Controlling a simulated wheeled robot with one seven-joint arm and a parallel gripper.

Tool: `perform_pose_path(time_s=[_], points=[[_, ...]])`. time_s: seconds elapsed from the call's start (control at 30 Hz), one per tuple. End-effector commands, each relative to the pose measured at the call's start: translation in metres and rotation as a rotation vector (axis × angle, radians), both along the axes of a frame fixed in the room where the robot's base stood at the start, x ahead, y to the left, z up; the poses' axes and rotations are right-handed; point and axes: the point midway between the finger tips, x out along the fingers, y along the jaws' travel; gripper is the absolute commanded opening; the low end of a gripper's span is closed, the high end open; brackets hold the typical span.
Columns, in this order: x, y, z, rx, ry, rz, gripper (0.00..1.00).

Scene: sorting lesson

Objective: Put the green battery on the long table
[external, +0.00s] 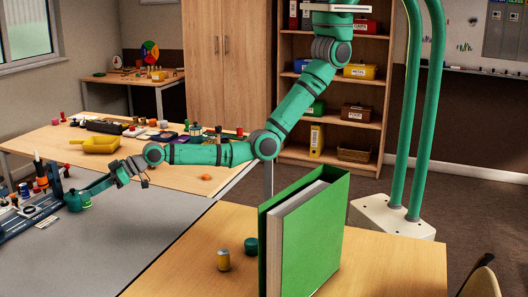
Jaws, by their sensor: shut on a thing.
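My gripper (126,171) is at the left end of my green arm, low over the grey tabletop (112,236). I cannot tell for certain that this is the green battery. A dark green cylinder (251,245) and a yellowish can-like cylinder (223,260) stand on the near wooden table (190,270). A long wooden table (40,140) stands behind the grey one. Which one the task calls the long table is not clear.
A large green binder (315,235) stands upright on the near wooden table. The back table holds a yellow scoop-like tray (95,145), an orange item (206,178) and several small things. A dark board with tools (30,212) lies at the grey table's left. The grey table's middle is clear.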

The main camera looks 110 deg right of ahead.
Motion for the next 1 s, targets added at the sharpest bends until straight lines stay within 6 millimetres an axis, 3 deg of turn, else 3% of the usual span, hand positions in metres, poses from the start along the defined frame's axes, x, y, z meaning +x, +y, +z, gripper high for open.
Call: perform_pose_path(time_s=[0.2,0.6,1.0], points=[[-0.030,-0.001,0.035,-0.002,-0.004,0.000,0.00],[-0.096,-0.002,0.062,-0.001,-0.002,0.000,0.00],[-0.119,-0.003,0.069,-0.001,0.000,-0.003,0.00]])
